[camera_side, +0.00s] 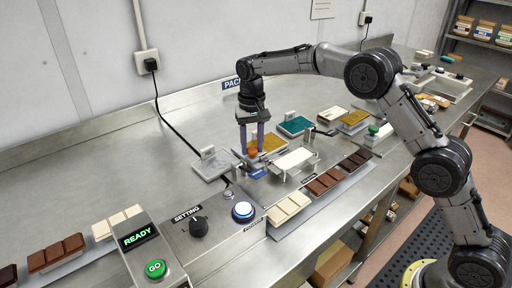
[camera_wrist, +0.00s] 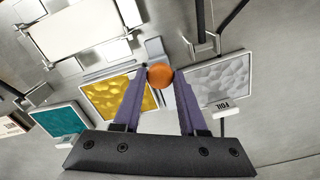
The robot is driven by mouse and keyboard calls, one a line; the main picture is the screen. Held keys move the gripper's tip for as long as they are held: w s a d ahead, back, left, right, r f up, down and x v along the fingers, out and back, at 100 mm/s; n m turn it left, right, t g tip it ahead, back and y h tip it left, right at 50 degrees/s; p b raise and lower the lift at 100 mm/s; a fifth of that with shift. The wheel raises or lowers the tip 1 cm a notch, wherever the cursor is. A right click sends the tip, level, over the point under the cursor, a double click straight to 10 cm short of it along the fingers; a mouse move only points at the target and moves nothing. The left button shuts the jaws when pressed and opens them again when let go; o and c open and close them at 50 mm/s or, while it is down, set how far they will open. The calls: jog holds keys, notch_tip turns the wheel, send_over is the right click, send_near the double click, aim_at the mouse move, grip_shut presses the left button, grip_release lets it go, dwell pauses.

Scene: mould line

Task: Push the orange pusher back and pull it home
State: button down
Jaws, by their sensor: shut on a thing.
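The orange pusher (camera_wrist: 160,75) is a round orange knob, seen between the two purple fingertips of my gripper (camera_wrist: 159,82) in the wrist view. In the side view my gripper (camera_side: 252,146) points down, with the orange knob (camera_side: 252,152) at its tips. The gripper is shut on the knob. The knob sits at the end of a grey slide (camera_wrist: 154,47); the fingers hide part of its sides. A white plate (camera_side: 295,160) in a metal frame lies just right of the pusher in the side view.
A foil tray (camera_side: 212,165), a gold tray (camera_side: 268,144) and a teal tray (camera_side: 296,125) stand close around the gripper. Bare steel table lies at left.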

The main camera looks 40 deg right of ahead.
jog(key=shift+w+r, duration=0.1)
jog(key=shift+w, duration=3.5)
jog(key=c, duration=0.7)
grip_release()
jog(key=shift+o, duration=1.3)
